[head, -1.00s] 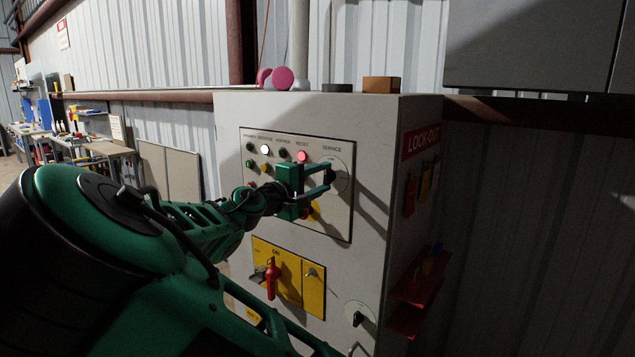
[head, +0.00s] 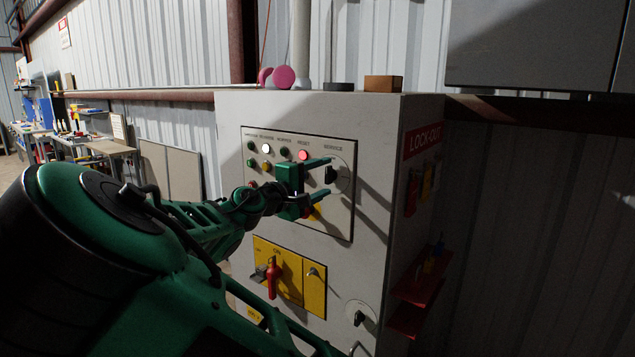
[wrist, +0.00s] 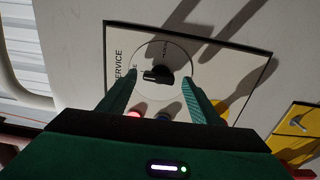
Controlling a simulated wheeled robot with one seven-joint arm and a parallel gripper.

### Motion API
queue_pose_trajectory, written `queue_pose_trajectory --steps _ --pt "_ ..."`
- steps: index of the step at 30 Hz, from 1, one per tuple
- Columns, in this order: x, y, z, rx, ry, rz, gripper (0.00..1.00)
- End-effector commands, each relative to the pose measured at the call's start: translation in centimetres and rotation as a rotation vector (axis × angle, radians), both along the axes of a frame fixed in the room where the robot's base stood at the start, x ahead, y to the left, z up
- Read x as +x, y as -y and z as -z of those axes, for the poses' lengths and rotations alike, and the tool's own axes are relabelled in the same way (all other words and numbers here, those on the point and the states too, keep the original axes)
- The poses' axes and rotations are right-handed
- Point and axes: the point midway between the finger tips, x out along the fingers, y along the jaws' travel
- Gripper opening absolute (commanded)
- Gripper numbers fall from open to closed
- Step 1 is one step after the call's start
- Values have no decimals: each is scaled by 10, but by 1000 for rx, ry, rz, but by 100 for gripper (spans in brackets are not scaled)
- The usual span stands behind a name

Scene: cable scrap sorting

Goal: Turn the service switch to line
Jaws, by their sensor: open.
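The service switch (head: 331,175) is a black knob on a round light plate, under the word SERVICE at the upper right of the panel (head: 346,225). In the wrist view the knob (wrist: 158,76) lies ahead of and between the fingertips, its bar pointing left in that picture. My green gripper (head: 326,177) is open, with one finger above and one below the knob in the head view. The wrist view also shows my gripper (wrist: 160,84) with its fingers spread and nothing between them held.
A lit red reset button (head: 303,155), a white lamp and several other buttons sit left of the switch. Below is a yellow plate (head: 315,290) with a red handle (head: 272,278). A red lock-out rack (head: 420,285) is on the cabinet's right side.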

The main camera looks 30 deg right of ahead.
Motion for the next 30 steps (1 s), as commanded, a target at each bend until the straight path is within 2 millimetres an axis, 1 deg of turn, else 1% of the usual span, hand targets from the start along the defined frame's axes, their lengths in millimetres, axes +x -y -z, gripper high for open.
queue_pose_trajectory --steps 5,12,18,23,30 --pt "-5 -17 0 0 0 -4 58" --pt "-20 -60 1 0 -1 -6 58" --pt "-30 -88 2 0 -2 -5 58" --pt "-34 -99 2 1 -1 -3 58" --pt "-35 -101 2 0 -2 -2 58"
